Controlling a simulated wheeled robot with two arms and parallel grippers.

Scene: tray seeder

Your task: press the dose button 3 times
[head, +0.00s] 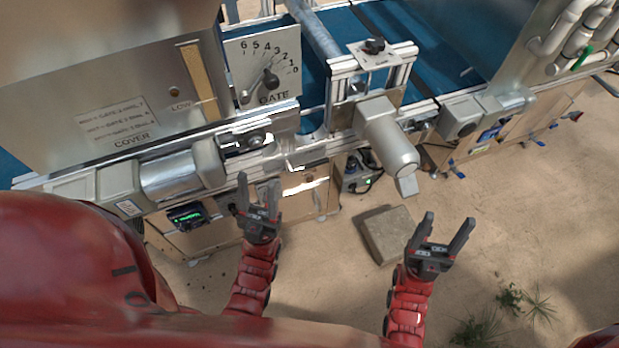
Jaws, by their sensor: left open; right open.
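My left gripper (259,190) is open and empty, fingers pointing up the picture, just below the front rail of the seeder. A small control box with a green-lit display (187,216) is to its left, under a motor. A dark knob or button (232,208) shows beside the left gripper. I cannot tell which part is the dose button; no such label is readable, and the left gripper may hide some of the panel. My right gripper (449,222) is open and empty over the ground to the right, apart from the machine.
The seeder's GATE dial (270,78) stands above the front rail, right of the metal cover (110,110). A blue belt (440,40) runs behind. A stone block (388,233) lies on the sandy ground.

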